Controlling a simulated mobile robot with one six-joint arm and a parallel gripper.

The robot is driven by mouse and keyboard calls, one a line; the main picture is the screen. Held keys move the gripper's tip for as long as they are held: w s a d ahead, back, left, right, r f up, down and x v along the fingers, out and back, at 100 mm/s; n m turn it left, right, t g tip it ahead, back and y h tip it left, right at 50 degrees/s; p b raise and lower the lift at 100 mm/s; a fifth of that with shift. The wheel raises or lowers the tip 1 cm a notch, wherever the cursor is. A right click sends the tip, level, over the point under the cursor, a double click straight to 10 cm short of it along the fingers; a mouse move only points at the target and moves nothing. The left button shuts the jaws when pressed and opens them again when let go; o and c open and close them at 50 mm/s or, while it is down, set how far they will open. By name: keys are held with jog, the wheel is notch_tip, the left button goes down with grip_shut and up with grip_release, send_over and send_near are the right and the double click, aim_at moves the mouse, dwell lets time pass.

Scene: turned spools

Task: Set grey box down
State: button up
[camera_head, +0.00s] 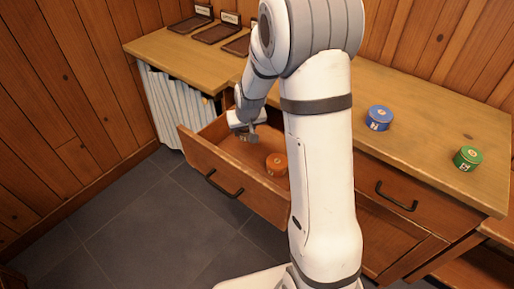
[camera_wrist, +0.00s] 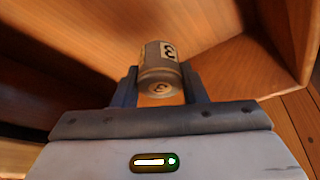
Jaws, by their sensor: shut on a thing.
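A small round grey box (camera_wrist: 160,60) with a pale label marked 3 is between the two fingers of my gripper (camera_wrist: 160,90) in the wrist view. My gripper is shut on it. In the head view my gripper (camera_head: 246,133) is inside the open drawer (camera_head: 225,178), near its back left part. The grey box is small and mostly hidden there. I cannot tell whether it touches the drawer floor. An orange round box (camera_head: 277,164) sits in the drawer to the right of my gripper.
A blue round box (camera_head: 378,118) and a green round box (camera_head: 467,158) stand on the wooden counter (camera_head: 425,130). Several dark trays (camera_head: 215,32) with labels lie at the counter's back left. White cloth (camera_head: 175,105) hangs left of the drawer. The drawer floor left of the orange box looks clear.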

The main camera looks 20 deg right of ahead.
aim_at(246, 140)
notch_tip(246, 140, down, 6)
jog(key=shift+f+b, duration=0.25)
jog(key=shift+b, duration=0.25)
jog(key=shift+f, duration=0.1)
jog(key=o, duration=0.9)
jog(key=shift+o, duration=0.2)
